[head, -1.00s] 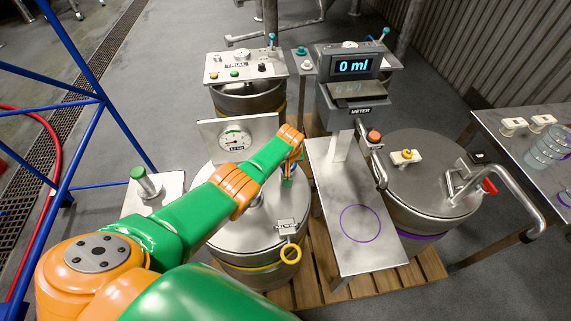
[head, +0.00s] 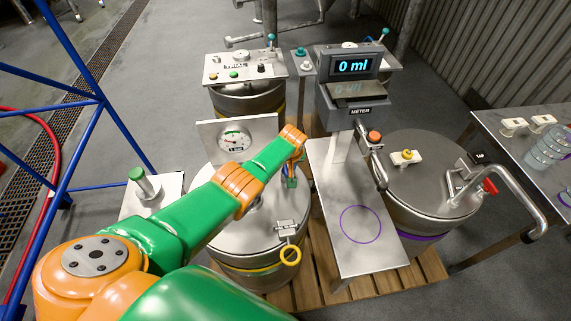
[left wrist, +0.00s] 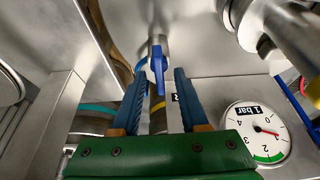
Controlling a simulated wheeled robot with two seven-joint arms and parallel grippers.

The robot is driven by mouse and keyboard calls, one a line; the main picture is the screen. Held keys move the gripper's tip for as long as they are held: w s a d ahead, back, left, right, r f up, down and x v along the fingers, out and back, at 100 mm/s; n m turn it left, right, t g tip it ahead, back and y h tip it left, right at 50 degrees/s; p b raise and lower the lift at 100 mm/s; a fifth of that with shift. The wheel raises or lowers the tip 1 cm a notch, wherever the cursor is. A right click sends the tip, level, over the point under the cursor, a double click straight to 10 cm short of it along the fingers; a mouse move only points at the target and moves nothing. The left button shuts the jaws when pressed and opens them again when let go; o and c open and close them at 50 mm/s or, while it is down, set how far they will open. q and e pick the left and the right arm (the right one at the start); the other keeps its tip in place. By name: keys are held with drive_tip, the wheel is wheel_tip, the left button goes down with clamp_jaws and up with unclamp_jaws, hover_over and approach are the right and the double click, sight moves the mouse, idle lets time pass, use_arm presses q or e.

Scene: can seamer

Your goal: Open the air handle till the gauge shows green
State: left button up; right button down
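The air handle (left wrist: 158,64) is a small blue lever on a metal pipe, seen in the left wrist view. My left gripper (left wrist: 163,72) is open, with its two blue fingers on either side of the handle and visible gaps between. In the head view my left gripper (head: 290,178) is mostly hidden behind my wrist, above the steel keg lid. The round gauge (head: 235,140) stands on a plate behind the keg. In the left wrist view the gauge (left wrist: 257,134) appears upside down; its red needle lies outside the green arc. My right gripper is not in view.
A steel stand with a meter display (head: 354,66) reading 0 ml is right of the keg. A green-topped post (head: 143,180) is at left. Another keg with a bent pipe (head: 520,200) stands at right.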

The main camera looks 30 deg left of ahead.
sight(287, 174)
use_arm(q)
drive_tip(key=shift+r, duration=0.15)
drive_tip(key=p+v, duration=0.6)
drive_tip(key=shift+s+r, duration=0.1)
drive_tip(key=shift+r, duration=0.15)
drive_tip(key=shift+s+d+r, duration=0.1)
drive_tip(key=shift+d+r, duration=0.05)
drive_tip(key=shift+r, duration=0.05)
drive_tip(key=shift+f, duration=0.1)
